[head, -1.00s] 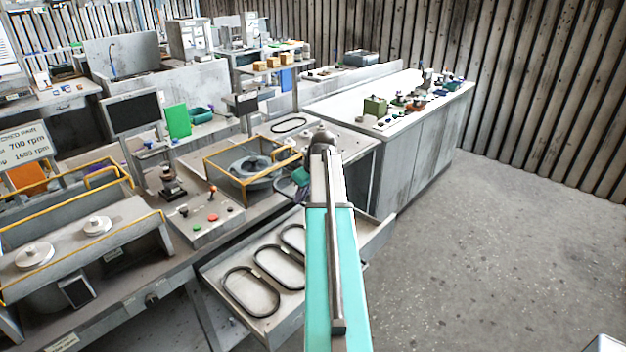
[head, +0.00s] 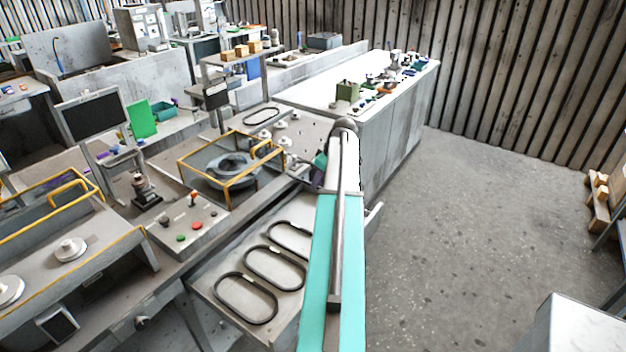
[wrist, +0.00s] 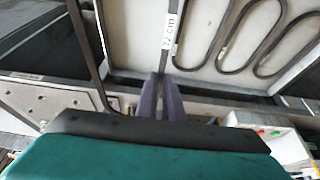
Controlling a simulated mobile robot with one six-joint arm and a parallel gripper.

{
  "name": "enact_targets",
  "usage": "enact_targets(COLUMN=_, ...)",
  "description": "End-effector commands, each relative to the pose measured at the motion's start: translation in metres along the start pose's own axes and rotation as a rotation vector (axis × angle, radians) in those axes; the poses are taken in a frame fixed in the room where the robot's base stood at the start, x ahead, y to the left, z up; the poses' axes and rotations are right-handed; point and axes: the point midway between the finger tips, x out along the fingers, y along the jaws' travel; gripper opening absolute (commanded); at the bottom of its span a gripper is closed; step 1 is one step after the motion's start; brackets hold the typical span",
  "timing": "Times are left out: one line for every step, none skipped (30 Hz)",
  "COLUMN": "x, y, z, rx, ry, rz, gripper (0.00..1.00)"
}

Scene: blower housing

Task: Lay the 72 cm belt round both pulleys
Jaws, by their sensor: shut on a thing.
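In the wrist view my gripper (wrist: 160,92) is shut on a dark belt, whose white tag (wrist: 171,30) reads 72 cm. Another dark strand (wrist: 84,50) runs down at the left, possibly the same belt's other side. Two pale round pulleys sit on the grey housing at the left: one whole (head: 70,249), the other cut by the left picture edge (head: 8,290). My gripper is well to the right of them.
An open drawer (head: 215,282) holds several looped belts (head: 246,298), partly behind my arm. A raised yellow-railed guard (head: 60,200) stands behind the pulleys. A yellow-framed cage (head: 222,172) and a button panel (head: 190,228) lie between. Floor at the right is open.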

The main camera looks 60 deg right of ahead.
Motion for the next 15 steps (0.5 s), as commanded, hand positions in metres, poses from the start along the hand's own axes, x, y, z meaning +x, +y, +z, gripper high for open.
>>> enact_targets(x=0.001, y=-0.002, z=-0.002, rx=-0.003, ry=0.000, rz=-0.001, gripper=0.00)
enact_targets(x=0.001, y=-0.003, z=-0.003, rx=-0.005, ry=0.000, rz=-0.002, gripper=0.00)
enact_targets(x=0.002, y=-0.004, z=-0.004, rx=-0.006, ry=0.000, rz=-0.002, gripper=0.00)
enact_targets(x=0.003, y=-0.005, z=-0.004, rx=-0.007, ry=0.000, rz=-0.003, gripper=0.00)
enact_targets(x=0.003, y=-0.005, z=-0.005, rx=-0.008, ry=0.000, rz=-0.003, gripper=0.00)
enact_targets(x=0.004, y=-0.006, z=-0.005, rx=-0.009, ry=0.000, rz=-0.004, gripper=0.00)
enact_targets(x=0.006, y=-0.006, z=-0.005, rx=-0.009, ry=0.000, rz=-0.004, gripper=0.00)
enact_targets(x=0.007, y=-0.007, z=-0.005, rx=-0.010, ry=0.000, rz=-0.004, gripper=0.00)
enact_targets(x=0.009, y=-0.007, z=-0.005, rx=-0.011, ry=0.000, rz=-0.005, gripper=0.00)
enact_targets(x=0.010, y=-0.008, z=-0.005, rx=-0.011, ry=0.000, rz=-0.005, gripper=0.00)
enact_targets(x=0.012, y=-0.008, z=-0.004, rx=-0.012, ry=0.000, rz=-0.005, gripper=0.00)
enact_targets(x=0.014, y=-0.009, z=-0.004, rx=-0.012, ry=0.000, rz=-0.006, gripper=0.00)
enact_targets(x=0.016, y=-0.009, z=-0.003, rx=-0.012, ry=0.000, rz=-0.006, gripper=0.00)
enact_targets(x=0.018, y=-0.009, z=-0.002, rx=-0.013, ry=0.000, rz=-0.006, gripper=0.00)
enact_targets(x=0.021, y=-0.009, z=-0.001, rx=-0.013, ry=0.000, rz=-0.007, gripper=0.00)
